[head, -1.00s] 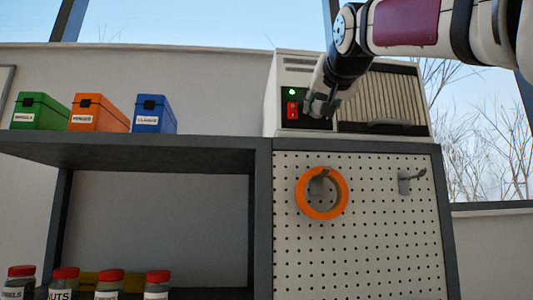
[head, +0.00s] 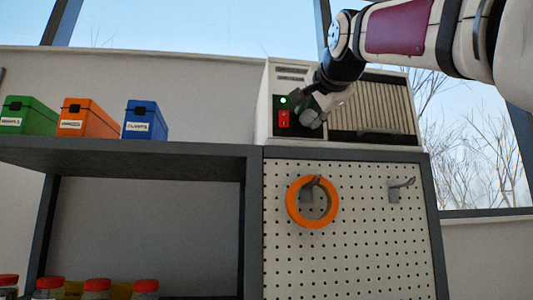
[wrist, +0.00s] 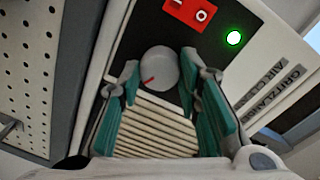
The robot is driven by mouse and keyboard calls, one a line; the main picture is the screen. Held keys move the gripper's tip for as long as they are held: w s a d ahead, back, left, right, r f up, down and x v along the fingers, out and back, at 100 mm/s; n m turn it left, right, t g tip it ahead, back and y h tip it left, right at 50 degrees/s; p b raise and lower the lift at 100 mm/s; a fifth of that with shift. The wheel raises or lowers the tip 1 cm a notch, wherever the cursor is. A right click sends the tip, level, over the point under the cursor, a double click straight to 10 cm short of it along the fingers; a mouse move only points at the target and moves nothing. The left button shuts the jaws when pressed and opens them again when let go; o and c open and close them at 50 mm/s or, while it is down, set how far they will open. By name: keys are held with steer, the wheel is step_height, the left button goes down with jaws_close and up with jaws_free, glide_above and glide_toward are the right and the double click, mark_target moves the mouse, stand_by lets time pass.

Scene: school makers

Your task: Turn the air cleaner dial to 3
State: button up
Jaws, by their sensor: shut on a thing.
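The air cleaner (head: 262,110) is a white box with a slatted front, standing on top of the shelf unit. Its dark control panel has a round grey dial (wrist: 158,68) with a red pointer line. In the wrist view the pointer points down and left in the picture. The numbers around the dial cannot be read. My gripper (wrist: 158,80) has its teal fingers on either side of the dial and is shut on it. In the head view my gripper (head: 318,108) covers part of the panel, and the dial is partly hidden.
A red switch (head: 283,118) and a lit green lamp (head: 283,101) are beside the dial. Green (head: 25,116), orange (head: 85,118) and blue (head: 144,120) boxes stand on the shelf at left. An orange tape roll (head: 291,206) hangs on the pegboard below.

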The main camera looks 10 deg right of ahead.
stand_by(0.4)
steer(key=o, duration=1.2)
steer(key=shift+c, duration=0.2)
steer(key=s, duration=1.2)
steer(key=shift+a+r, duration=0.15)
steer(key=shift+r, duration=0.2)
